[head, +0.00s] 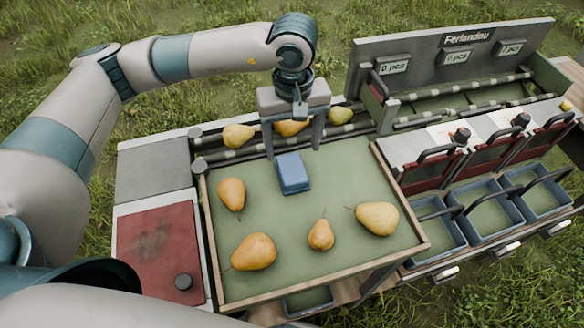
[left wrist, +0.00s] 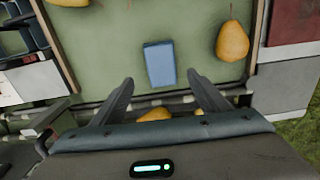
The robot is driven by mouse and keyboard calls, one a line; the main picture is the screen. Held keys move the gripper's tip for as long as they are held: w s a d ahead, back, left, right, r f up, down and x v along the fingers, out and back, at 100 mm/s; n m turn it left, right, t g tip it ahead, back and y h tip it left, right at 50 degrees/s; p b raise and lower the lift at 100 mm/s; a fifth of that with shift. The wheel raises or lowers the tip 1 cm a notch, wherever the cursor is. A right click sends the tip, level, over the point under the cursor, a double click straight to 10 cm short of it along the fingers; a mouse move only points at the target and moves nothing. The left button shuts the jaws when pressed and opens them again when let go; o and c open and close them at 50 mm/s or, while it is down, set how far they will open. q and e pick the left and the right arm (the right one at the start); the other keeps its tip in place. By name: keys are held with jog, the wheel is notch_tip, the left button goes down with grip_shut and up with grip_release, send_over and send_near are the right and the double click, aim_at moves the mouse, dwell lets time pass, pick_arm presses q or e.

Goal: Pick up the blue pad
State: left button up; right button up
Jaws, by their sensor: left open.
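The blue pad (head: 292,174) is a small block lying on the green bed of the wooden-rimmed tray (head: 325,276), near its back edge. My left gripper (head: 293,151) is above the back of the tray, pointing down, open and empty. Its fingers are apart and just behind the pad in the head view. In the left wrist view the pad (left wrist: 159,64) lies ahead of the fingertips, roughly centred between the two fingers (left wrist: 161,88), not between them. My right gripper is not in view.
Several pears lie on the tray, one left of the pad (head: 231,193) and one at right (head: 377,218). More pears (head: 238,136) sit on the rollers behind. Blue bins (head: 484,222) and a grey display panel (head: 455,58) stand right. The tray around the pad is clear.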

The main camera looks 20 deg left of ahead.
aim_at(292, 168)
pick_arm(q)
jog(key=shift+f+p, duration=0.35)
jog(key=shift+f, duration=1.1)
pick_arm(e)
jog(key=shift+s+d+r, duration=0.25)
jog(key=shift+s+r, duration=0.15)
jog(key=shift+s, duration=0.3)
pick_arm(q)
jog(key=shift+f+p, duration=0.4)
jog(key=shift+p, duration=0.2)
notch_tip(292, 168, down, 4)
jog(key=shift+s+a+r+p, duration=0.1)
jog(key=shift+s+r+p, duration=0.05)
jog(key=shift+p, duration=0.9)
jog(key=shift+f, duration=0.35)
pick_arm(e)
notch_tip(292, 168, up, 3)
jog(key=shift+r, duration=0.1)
pick_arm(q)
jog(key=c, duration=1.1)
